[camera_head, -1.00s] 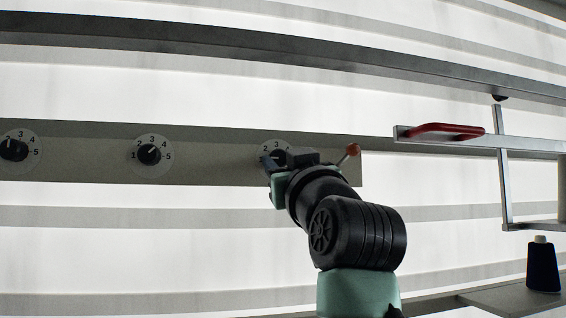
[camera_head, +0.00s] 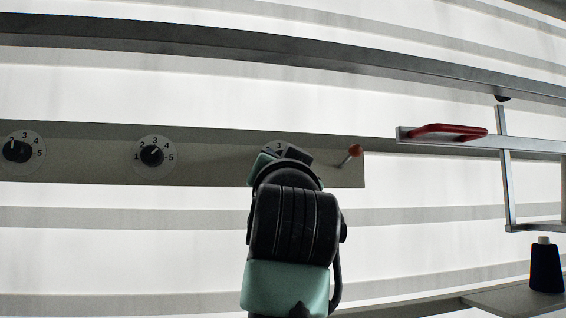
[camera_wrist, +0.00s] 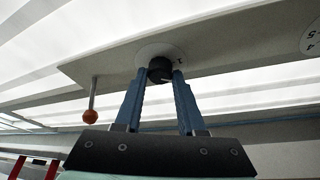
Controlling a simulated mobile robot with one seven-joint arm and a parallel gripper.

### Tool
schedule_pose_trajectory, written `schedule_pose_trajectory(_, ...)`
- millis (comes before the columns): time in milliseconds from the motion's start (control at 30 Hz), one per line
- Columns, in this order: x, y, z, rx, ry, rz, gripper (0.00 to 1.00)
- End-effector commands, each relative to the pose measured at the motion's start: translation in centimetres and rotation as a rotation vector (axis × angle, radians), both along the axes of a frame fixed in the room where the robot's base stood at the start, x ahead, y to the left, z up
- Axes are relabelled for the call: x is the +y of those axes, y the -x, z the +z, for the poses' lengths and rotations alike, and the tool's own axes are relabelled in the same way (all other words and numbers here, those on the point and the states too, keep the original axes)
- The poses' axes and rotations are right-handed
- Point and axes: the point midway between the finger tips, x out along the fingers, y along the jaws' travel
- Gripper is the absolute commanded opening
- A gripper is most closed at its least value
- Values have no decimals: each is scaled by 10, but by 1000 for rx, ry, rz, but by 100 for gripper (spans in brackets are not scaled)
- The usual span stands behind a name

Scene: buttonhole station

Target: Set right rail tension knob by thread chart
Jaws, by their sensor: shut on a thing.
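The right rail knob (camera_wrist: 160,69) is black and sits on a white numbered dial (camera_wrist: 148,54) in the wrist view. My gripper (camera_wrist: 161,82) is shut on this knob, with one blue finger on each side of it. The knob's pointer setting is hidden. The middle knob (camera_head: 151,156) and the left knob (camera_head: 16,151) sit on the same grey rail (camera_head: 220,170). No thread chart is seen.
A lever with an orange ball (camera_head: 355,150) sticks out from the rail just right of my gripper. A metal frame with a red handle (camera_head: 448,130) stands to the right. A dark blue thread cone (camera_head: 545,268) stands on a shelf at lower right.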

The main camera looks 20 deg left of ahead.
Motion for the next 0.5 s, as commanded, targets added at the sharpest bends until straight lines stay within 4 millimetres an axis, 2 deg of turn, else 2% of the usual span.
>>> schedule_pose_trajectory(200, 1, 2, 3, 64, -100, 1, 0)
schedule_pose_trajectory(500, 1, 2, 3, 104, -161, -1, 0)
